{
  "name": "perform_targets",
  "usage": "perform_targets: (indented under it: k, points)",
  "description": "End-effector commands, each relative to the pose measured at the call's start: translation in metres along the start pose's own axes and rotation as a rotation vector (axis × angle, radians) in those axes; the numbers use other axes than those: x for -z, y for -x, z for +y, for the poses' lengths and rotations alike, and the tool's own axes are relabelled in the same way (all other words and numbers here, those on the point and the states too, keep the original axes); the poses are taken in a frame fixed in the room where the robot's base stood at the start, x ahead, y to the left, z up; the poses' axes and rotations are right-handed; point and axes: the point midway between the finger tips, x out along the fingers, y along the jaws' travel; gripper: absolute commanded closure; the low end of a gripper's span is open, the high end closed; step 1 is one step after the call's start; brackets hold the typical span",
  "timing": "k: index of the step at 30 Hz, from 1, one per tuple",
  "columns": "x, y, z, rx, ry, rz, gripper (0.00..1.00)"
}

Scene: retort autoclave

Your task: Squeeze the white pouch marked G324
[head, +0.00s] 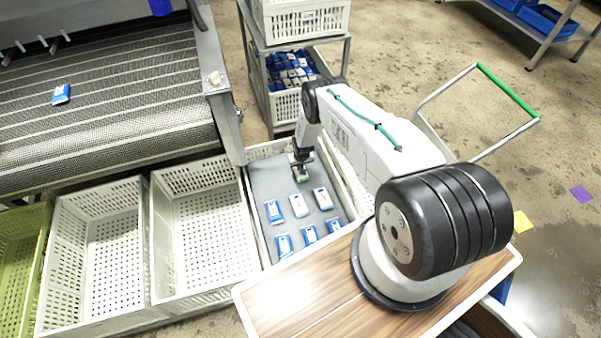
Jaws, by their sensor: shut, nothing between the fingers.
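Several small pouches lie in two rows on the grey mat (262,178) in a white crate. The far row has a blue-and-white pouch (273,211), a mostly white pouch (298,205) and another mostly white pouch (322,198). The near row has blue-and-white pouches at left (284,245), middle (309,235) and right (333,225). Their markings are too small to read, so I cannot tell which is G324. My gripper (301,177) points down over the far part of the mat, beyond the far row. It is shut and apart from these pouches.
Empty white crates (190,180) stand to the left, with a green crate (22,235) beyond. A mesh conveyor (110,95) carries one blue pouch (61,94). A rack (262,85) with crates stands behind. A green-handled cart (507,88) stands at right.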

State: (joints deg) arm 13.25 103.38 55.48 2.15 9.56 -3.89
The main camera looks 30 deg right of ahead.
Motion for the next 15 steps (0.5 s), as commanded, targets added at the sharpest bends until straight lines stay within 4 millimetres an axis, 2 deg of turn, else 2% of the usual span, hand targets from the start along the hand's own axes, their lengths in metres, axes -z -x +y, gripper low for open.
perform_targets:
  k: [1, 5, 15]
  points:
    - [-0.006, -0.002, 0.000, 0.000, 0.000, -0.008, 1.00]
    - [-0.004, 0.002, 0.000, 0.000, 0.000, -0.008, 1.00]
    - [0.004, 0.031, 0.000, 0.000, 0.000, -0.004, 1.00]
